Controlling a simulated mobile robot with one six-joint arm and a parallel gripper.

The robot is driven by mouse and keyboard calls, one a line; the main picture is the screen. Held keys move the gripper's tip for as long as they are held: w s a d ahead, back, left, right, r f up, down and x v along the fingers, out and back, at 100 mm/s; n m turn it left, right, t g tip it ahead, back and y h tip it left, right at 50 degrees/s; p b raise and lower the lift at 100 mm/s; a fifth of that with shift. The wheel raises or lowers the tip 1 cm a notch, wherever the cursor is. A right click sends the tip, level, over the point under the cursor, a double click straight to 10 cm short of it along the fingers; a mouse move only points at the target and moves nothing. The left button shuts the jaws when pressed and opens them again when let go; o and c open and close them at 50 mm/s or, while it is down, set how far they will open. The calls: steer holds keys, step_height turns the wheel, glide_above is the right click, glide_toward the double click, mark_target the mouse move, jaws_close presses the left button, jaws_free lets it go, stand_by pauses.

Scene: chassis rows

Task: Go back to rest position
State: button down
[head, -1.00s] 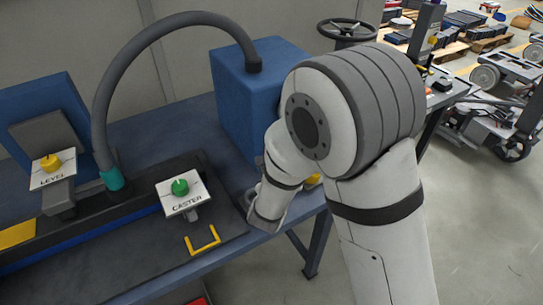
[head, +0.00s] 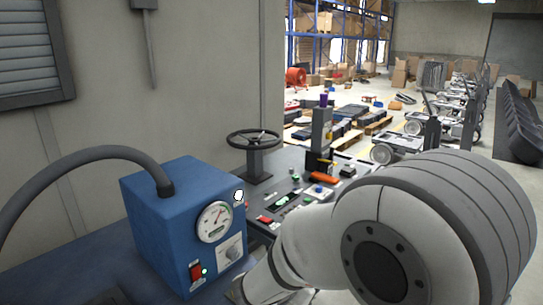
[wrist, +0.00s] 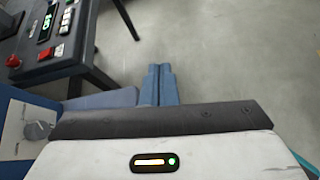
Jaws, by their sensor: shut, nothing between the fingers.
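My gripper (wrist: 159,72) shows in the wrist view as two blue fingers lying side by side, shut with nothing between them. They point out over bare grey floor, beside a dark table leg. In the head view my white and grey arm fills the lower right, and the gripper itself is hidden behind or below it.
A blue box with a gauge (head: 214,222) stands on the bench left of my arm; its corner shows in the wrist view (wrist: 30,128). A control table (head: 290,190) with a handwheel (head: 253,140) stands behind. Pallets (head: 362,128) and carts (head: 400,148) lie beyond. Floor is clear below the fingers.

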steer(key=s+d+r+m+g+y, duration=0.25)
steer(key=s+d+m+g, duration=0.35)
steer(key=s+d+m, duration=0.7)
steer(key=s+a+r+m+y, duration=0.3)
steer(key=a+m+y, duration=0.2)
steer(key=m, duration=0.8)
steer(key=shift+s+a, duration=0.35)
steer(key=shift+a, duration=0.15)
